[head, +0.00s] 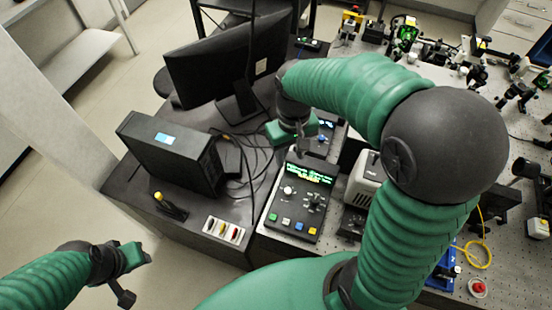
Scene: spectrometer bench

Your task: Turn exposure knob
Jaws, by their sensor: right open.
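A black control box (270,215) with a lit green display (311,174) stands on the bench in the middle of the head view. Its face has a pale round knob (288,190) on the left and a dark knob (315,199) on the right. I cannot read which is the exposure knob. Several coloured buttons line its lower edge. My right gripper (303,148) is open and empty, pointing down just beyond the display, apart from both knobs. My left gripper (137,277) is at lower left, over the floor, away from the box; its jaw state is unclear.
A black computer case (170,150) and a monitor (225,70) stand left of the box, with loose cables between. A pale instrument (362,182) stands close on the right. Optical parts crowd the bench at upper right. My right arm hides part of the bench.

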